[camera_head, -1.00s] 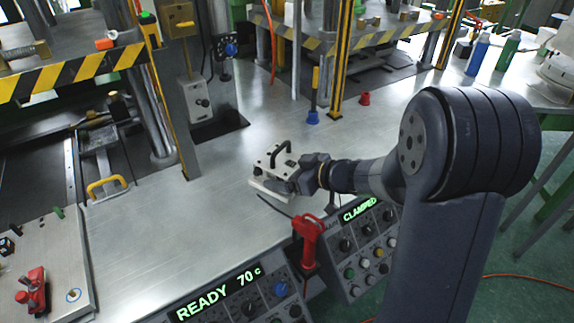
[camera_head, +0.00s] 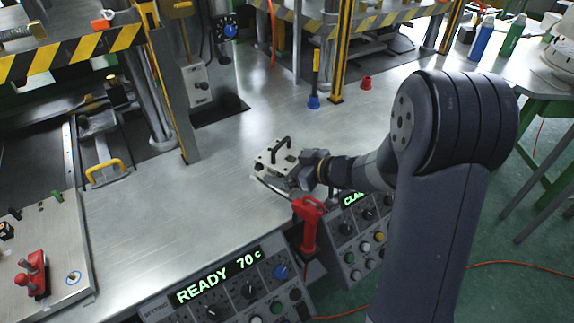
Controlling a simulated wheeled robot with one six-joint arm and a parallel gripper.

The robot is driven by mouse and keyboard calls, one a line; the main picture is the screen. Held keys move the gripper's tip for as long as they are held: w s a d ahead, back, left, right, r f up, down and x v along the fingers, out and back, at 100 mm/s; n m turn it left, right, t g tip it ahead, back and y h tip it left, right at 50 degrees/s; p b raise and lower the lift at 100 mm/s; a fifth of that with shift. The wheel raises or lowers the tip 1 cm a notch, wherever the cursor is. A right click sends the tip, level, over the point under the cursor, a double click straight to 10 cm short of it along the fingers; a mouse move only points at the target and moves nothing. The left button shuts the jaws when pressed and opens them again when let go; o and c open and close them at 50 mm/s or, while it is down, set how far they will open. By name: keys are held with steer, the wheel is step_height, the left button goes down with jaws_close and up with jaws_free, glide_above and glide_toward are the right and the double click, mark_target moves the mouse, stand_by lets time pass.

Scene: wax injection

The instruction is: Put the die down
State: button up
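The die (camera_head: 272,160) is a pale metal block with a black handle on top, in the middle of the head view. My gripper (camera_head: 297,172) is at its right side and appears shut on it; the fingertips are partly hidden against the block. The die is held over the steel worktop (camera_head: 200,220), close to its front edge. I cannot tell whether its underside touches the worktop.
A control panel reading READY 70 C (camera_head: 225,280) and a red-handled tool (camera_head: 308,222) stand at the worktop's front edge. A press with a striped guard (camera_head: 75,55) is at left. The worktop's middle is clear. Blue and red caps (camera_head: 366,82) stand behind.

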steer(key=shift+r, duration=0.15)
steer(key=shift+s+d+r, duration=0.15)
steer(key=shift+d, duration=0.15)
steer(key=p+v, duration=0.1)
steer(key=v, duration=1)
steer(key=shift+s+d+p, duration=0.1)
steer(key=shift+d+p, duration=0.05)
steer(key=shift+p, duration=0.2)
steer(key=b+x, duration=0.1)
steer(key=x, duration=1.1)
steer(key=shift+a+b, duration=0.2)
steer(key=shift+b, duration=0.2)
steer(key=shift+d+r+p, duration=0.15)
steer(key=shift+r+p, duration=0.25)
steer(key=shift+r, duration=0.85)
